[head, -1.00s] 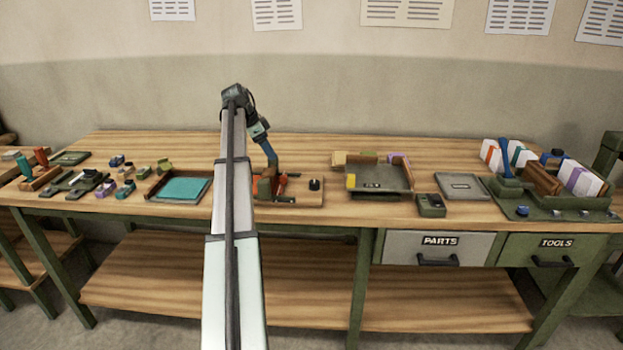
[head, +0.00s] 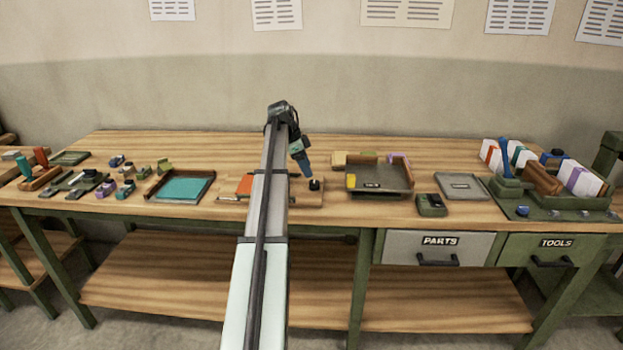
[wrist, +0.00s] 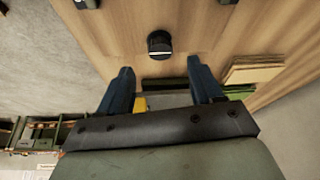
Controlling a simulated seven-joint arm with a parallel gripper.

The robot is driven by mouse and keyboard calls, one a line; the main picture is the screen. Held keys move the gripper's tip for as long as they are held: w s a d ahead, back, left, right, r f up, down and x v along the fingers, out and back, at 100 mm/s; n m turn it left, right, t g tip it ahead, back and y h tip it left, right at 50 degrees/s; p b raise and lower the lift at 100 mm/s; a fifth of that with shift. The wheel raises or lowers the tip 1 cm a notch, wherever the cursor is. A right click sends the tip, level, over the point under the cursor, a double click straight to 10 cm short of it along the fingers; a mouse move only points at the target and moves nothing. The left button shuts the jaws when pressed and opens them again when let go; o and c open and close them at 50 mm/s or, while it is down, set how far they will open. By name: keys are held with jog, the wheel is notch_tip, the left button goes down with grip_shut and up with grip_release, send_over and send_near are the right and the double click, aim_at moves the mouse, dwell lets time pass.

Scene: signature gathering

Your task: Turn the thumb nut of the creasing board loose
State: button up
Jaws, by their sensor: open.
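The creasing board (head: 303,200) is a light wooden board at the middle of the bench, partly hidden behind my arm. Its thumb nut (head: 315,185) is a black round knob standing near the board's right end. In the wrist view the black thumb nut (wrist: 159,45) lies just beyond the fingertips, roughly centred between them. My gripper (head: 307,174) points down just above and slightly left of the nut. In the wrist view my gripper (wrist: 163,76) has its two blue fingers apart with nothing held between them.
An orange piece (head: 244,186) shows on the board left of my arm. A dark tray (head: 380,193) with a yellow block (head: 351,181) stands close to the right. A teal-filled tray (head: 186,188) lies to the left. The bench behind the board is clear.

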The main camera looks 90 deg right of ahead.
aim_at(314, 182)
jog(key=shift+x, duration=2.8)
jog(key=shift+c, duration=0.2)
jog(key=c, duration=1)
